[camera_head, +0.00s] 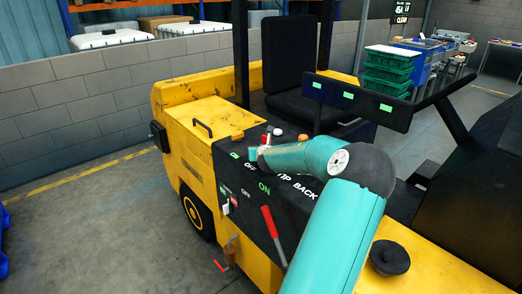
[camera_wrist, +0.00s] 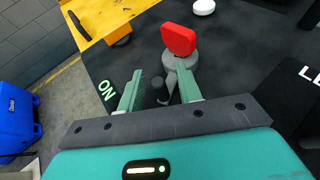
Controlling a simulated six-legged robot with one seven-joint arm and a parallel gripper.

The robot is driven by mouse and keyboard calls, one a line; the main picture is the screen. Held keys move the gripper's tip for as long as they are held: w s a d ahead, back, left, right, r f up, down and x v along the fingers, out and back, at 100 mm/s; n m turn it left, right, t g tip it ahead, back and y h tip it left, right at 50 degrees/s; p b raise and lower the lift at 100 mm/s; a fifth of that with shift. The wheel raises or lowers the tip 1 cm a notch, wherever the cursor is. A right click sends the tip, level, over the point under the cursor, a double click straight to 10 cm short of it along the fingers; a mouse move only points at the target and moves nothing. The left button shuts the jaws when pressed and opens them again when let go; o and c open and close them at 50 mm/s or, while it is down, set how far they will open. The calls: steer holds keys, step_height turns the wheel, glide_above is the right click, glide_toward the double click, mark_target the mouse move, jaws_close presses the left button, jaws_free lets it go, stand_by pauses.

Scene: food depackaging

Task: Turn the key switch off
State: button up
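The key switch has a red handle (camera_wrist: 178,40) on a round grey base and stands on a black panel (camera_wrist: 228,65). The red handle also shows small in the head view (camera_head: 265,139). My gripper (camera_wrist: 160,72) is open, with two pale green fingers pointing at the switch. The right finger's tip overlaps the grey base; I cannot tell whether it touches. The red handle lies beyond the fingertips, not between them. In the head view, my arm partly hides the panel.
The panel is on a yellow vehicle (camera_head: 200,115) with a black seat (camera_head: 290,55). A white knob (camera_wrist: 203,7) is near the switch. A red lever (camera_head: 271,222) stands on the vehicle's side. A dark bar (camera_head: 358,100) crosses behind my arm. Open floor lies left.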

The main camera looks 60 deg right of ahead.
steer(key=v, duration=1.3)
steer(key=shift+s+a+r, duration=0.1)
steer(key=shift+s+a, duration=0.1)
steer(key=shift+a, duration=0.15)
